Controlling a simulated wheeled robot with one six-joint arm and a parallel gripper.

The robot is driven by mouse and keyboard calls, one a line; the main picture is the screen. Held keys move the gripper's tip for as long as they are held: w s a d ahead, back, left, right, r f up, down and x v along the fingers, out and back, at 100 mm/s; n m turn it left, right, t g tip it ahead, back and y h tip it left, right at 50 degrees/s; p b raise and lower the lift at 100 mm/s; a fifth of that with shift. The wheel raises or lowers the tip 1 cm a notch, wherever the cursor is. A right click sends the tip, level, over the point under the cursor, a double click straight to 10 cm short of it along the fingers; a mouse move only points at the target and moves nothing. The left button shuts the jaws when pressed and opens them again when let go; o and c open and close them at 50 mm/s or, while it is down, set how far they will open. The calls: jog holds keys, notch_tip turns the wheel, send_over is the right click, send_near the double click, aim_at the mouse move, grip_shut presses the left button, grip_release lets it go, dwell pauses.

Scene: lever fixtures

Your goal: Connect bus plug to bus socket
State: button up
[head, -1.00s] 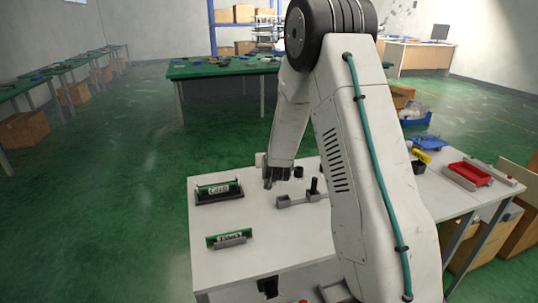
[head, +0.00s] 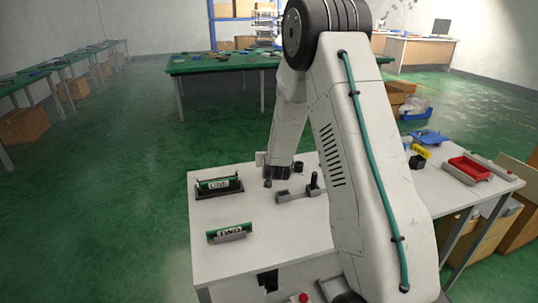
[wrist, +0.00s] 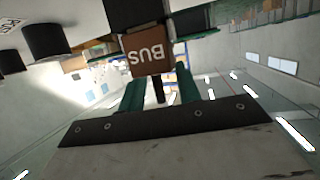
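In the wrist view a brown block marked BUS (wrist: 148,55) appears upside down, with a black stem (wrist: 158,90) running from it between my fingers. A black block (wrist: 128,14) borders its far side, and I cannot tell whether they touch. My gripper's two teal fingers (wrist: 160,92) stand apart, one on each side of the stem. Light shows around the stem; the block hides the fingertips, so grip contact is unclear. In the head view my gripper (head: 268,183) is low over the white table. I cannot identify the socket for certain.
A grey fixture with a black knob (head: 297,194) stands right of my gripper. Two green labelled boards, one at the back (head: 217,187) and one in front (head: 229,233), lie to the left. A red tray (head: 470,168) is farther right. The table's front middle is clear.

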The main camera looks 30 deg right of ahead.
jog(key=v, duration=0.7)
jog(key=shift+s+a, duration=0.2)
jog(key=shift+s, duration=0.1)
jog(key=shift+r, duration=0.15)
jog(key=s+a+r+n+g+y, duration=0.3)
jog(key=s+a+r+g+y, duration=0.25)
jog(key=s+a+r, duration=0.75)
jog(key=s+a+r+n+g, duration=0.1)
jog(key=s+a+g, duration=0.1)
jog(key=s, duration=1.1)
jog(key=s+a+r+n+g, duration=0.1)
jog(key=s+a+r+g, duration=0.1)
jog(key=s, duration=1.1)
jog(key=shift+a+r+g+y, duration=0.25)
jog(key=shift+a+g+y, duration=0.2)
jog(key=shift+a+g, duration=0.55)
jog(key=shift+a, duration=0.1)
